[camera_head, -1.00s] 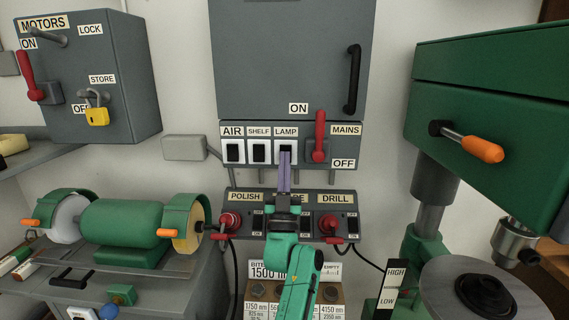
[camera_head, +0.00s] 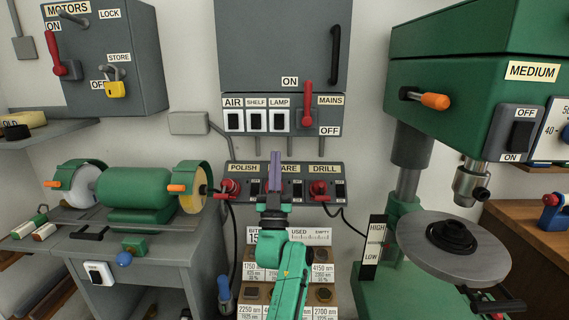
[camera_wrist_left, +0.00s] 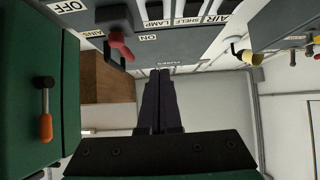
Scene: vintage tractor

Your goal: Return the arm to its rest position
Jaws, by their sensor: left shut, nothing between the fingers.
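My left gripper (camera_head: 276,157) comes up from the bottom middle in the head view on its green arm. Its purple fingers are shut together with nothing between them. They overlap the middle of the lower socket panel (camera_head: 250,169) in the picture and hide part of its label. The fingertips appear just below the lamp switch (camera_head: 279,121), apart from it. In the left wrist view the dark fingers (camera_wrist_left: 161,75) lie side by side, with the switch row beyond them. My right gripper is in neither view.
The green drill press (camera_head: 450,80) with its round table (camera_head: 452,248) stands at the right. A green bench grinder (camera_head: 135,190) is on the left bench. The red mains lever (camera_head: 307,100) and motors box (camera_head: 118,60) are on the wall. A bit rack (camera_head: 330,290) lies low behind the arm.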

